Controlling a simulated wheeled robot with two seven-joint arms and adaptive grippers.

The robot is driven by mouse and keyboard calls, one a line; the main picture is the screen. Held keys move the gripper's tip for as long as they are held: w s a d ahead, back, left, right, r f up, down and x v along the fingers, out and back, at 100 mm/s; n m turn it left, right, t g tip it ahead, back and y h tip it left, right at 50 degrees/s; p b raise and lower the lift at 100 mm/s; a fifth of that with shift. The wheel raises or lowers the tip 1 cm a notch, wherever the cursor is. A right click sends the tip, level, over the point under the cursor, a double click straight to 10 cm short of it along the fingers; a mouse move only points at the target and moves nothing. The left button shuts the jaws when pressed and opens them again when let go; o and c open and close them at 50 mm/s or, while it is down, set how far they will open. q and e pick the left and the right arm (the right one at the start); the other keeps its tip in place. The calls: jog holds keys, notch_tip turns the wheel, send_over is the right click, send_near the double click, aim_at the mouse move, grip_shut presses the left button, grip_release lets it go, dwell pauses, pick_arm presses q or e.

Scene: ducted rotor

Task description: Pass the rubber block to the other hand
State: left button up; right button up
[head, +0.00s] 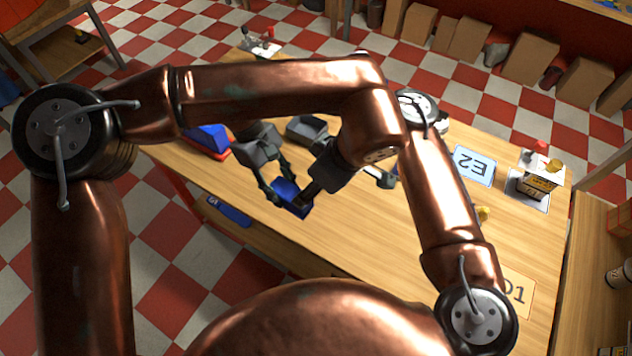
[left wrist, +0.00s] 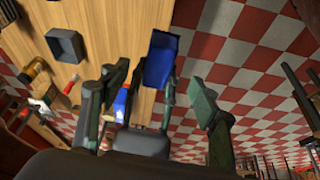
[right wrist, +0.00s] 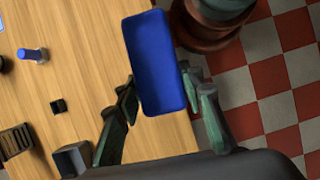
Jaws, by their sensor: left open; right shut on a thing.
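The blue rubber block (head: 291,199) is held in the air over the near edge of the wooden table. My right gripper (head: 278,182) is shut on it, and the right wrist view shows the block (right wrist: 155,65) between the fingertips. My left gripper (head: 310,190) is close beside the block in the head view, with its fingers partly hidden. In the left wrist view its fingers (left wrist: 160,92) are spread apart, with the block (left wrist: 161,60) showing between them. I cannot tell whether either left finger touches the block.
A grey bin (head: 307,130) and a blue and red object (head: 208,139) are on the table behind the grippers. My copper arms cross close above the table.

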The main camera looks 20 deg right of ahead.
aim_at(291, 196)
pick_arm(q)
jog(key=x, duration=1.1)
jog(key=shift+f, duration=0.35)
jog(key=shift+c, duration=0.4)
jog(key=c, duration=1.1)
jog(key=shift+c, duration=0.9)
pick_arm(e)
jog(key=o, duration=1.2)
jog(key=shift+o, duration=0.2)
